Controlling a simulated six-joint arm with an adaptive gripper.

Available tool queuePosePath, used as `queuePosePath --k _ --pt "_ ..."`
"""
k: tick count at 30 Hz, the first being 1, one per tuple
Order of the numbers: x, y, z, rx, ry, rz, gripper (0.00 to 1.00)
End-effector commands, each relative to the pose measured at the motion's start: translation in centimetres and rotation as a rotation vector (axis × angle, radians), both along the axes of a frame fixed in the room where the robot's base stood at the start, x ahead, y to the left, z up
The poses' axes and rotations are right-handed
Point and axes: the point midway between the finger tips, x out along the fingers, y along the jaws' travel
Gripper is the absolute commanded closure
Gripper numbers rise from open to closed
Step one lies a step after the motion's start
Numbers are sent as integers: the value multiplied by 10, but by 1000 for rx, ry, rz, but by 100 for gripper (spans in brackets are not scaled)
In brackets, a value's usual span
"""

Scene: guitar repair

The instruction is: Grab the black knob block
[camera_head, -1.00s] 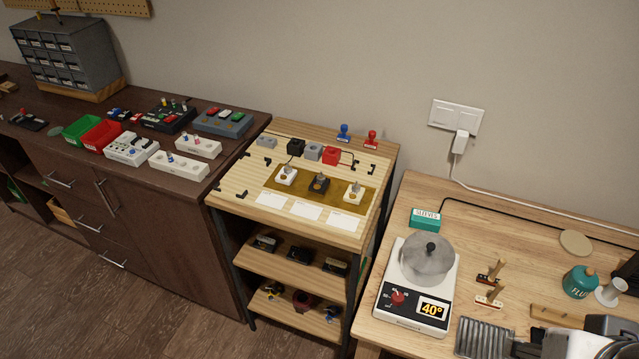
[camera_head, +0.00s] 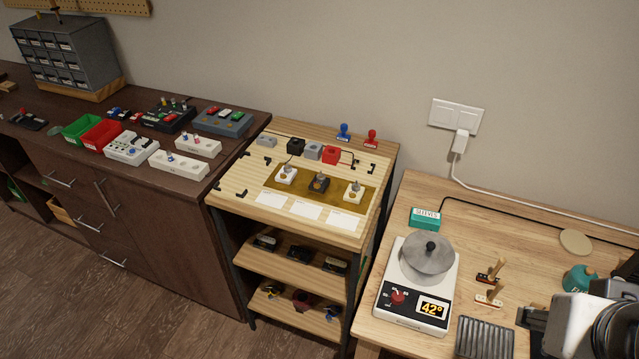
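A small black block with a knob on top (camera_head: 318,185) sits on the brown mat (camera_head: 268,183) on the wooden cart top, between a left white knob block (camera_head: 286,175) and a right white knob block (camera_head: 353,191). My gripper (camera_head: 528,331) is at the lower right, over the right-hand wooden table, far from the black block.
A hot plate with a metal pot (camera_head: 428,259) reads 42° on the right table. Two wooden-handled pieces (camera_head: 490,272) stand beside it, with a ribbed grey tray (camera_head: 485,338) in front. Black, grey and red boxes (camera_head: 331,155) line the cart's back. Blank white cards (camera_head: 304,211) lie in front of the mat.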

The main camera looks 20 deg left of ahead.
Motion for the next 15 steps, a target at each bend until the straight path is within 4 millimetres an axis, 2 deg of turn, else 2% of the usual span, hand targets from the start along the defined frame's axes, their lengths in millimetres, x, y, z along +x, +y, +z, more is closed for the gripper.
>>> queuePosePath --k 8,15 --pt "72 -6 16 -67 -98 25 64" --pt "135 1 25 -109 -189 72 64"
